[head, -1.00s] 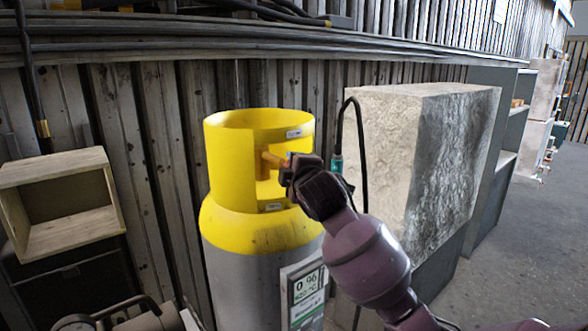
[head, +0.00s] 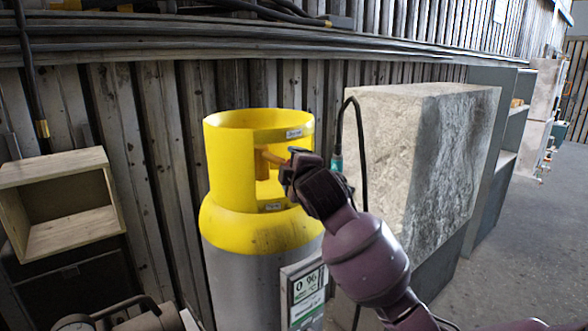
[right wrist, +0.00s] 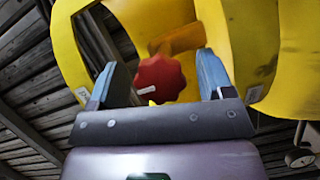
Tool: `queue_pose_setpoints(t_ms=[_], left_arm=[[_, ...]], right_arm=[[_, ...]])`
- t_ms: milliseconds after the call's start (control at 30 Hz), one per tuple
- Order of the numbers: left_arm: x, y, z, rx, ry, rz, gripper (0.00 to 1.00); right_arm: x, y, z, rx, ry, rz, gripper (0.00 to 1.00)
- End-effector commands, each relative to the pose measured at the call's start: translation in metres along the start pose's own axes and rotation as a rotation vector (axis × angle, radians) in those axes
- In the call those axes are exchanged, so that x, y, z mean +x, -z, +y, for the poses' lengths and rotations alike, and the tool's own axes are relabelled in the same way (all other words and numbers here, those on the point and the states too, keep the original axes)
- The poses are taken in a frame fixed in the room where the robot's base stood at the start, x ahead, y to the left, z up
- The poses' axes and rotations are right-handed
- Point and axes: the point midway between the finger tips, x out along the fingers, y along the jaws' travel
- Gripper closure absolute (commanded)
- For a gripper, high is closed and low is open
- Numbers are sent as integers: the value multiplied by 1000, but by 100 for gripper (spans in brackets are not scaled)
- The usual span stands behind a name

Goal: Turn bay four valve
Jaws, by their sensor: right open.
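A grey gas cylinder (head: 240,278) with a yellow collar (head: 222,165) stands against the wall in the head view. An orange-brown valve stem (head: 268,156) shows in the collar's opening. In the right wrist view a red lobed valve knob (right wrist: 160,78) sits on the end of that stem (right wrist: 178,40). My right gripper (right wrist: 160,82) is open, with one blue-grey finger on each side of the knob and visible gaps between. In the head view the right gripper (head: 288,168) is at the collar opening and hides the knob. My left gripper is not in view.
A wooden open box (head: 72,232) is at the left. A large pale stone-like block (head: 385,150) stands right of the cylinder, with a black cable (head: 360,140) hanging in front. A label plate (head: 305,292) is on the cylinder. Open floor (head: 520,245) lies at the right.

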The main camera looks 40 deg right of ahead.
Motion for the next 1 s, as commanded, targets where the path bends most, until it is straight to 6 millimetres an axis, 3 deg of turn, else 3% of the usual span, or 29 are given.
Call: queue_pose_setpoints(t_ms=[267,700,1000], left_arm=[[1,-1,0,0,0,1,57],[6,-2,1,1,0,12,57],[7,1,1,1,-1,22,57]], right_arm=[[-10,0,0,-1,-2,1,26],[-82,0,-1,-1,-1,2,26],[-107,0,0,0,0,0,26]])
